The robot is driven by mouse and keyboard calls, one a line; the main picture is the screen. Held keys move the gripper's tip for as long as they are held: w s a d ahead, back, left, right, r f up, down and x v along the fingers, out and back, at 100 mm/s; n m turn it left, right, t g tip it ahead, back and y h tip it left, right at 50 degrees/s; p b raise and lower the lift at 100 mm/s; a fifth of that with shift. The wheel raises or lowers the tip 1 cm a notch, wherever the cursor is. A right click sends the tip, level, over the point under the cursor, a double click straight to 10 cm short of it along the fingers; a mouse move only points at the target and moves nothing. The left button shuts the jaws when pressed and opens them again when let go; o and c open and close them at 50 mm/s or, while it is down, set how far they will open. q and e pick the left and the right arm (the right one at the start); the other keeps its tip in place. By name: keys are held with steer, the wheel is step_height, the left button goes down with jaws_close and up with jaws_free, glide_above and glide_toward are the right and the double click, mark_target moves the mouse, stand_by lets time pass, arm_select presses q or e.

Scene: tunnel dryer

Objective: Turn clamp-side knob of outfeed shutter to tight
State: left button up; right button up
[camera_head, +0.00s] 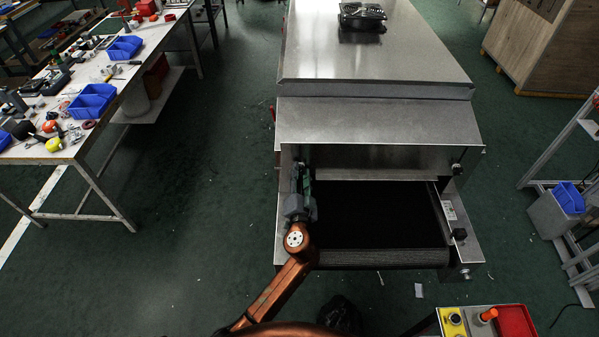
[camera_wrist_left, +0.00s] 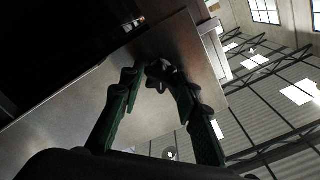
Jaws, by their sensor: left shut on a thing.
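The outfeed end of the steel dryer has a metal shutter panel (camera_head: 380,158) above a dark belt opening. My left gripper (camera_head: 302,172) is at the left edge of this panel. In the left wrist view, its two green-and-black fingers (camera_wrist_left: 156,78) close around a small black knob (camera_wrist_left: 163,70) on the metal face. The knob is partly hidden by the fingertips, and its pointing direction cannot be made out. In the head view, the gripper covers this knob. Another black knob (camera_head: 457,169) sits at the panel's right side, apart from the gripper. My right gripper is not in view.
The black conveyor belt (camera_head: 380,215) lies below the shutter, with a side rail and a black knob (camera_head: 459,234) at right. A control box (camera_head: 485,320) with an orange-topped switch stands at front right. A cluttered workbench (camera_head: 60,150) stands at left, with open floor between.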

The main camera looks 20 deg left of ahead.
arm_select(q)
steer(key=m+p, duration=0.3)
steer(key=m, duration=0.3)
steer(key=shift+d+m, duration=0.1)
steer(key=shift+m, duration=0.2)
steer(key=m+p, duration=0.2)
steer(key=m, duration=0.2)
steer(key=shift+f+m, duration=0.1)
steer(key=shift+m, duration=0.2)
steer(key=shift+f+m+p, duration=0.1)
steer(key=shift+m+p, duration=0.4)
steer(key=shift+m, duration=0.2)
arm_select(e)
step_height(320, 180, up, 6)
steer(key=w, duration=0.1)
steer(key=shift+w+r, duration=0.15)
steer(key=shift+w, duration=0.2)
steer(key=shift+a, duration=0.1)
arm_select(q)
steer(key=o, duration=1.2)
steer(key=shift+c, duration=0.2)
steer(key=shift+s+d+f, duration=0.1)
steer(key=shift+s, duration=0.35)
steer(key=v, duration=1.1)
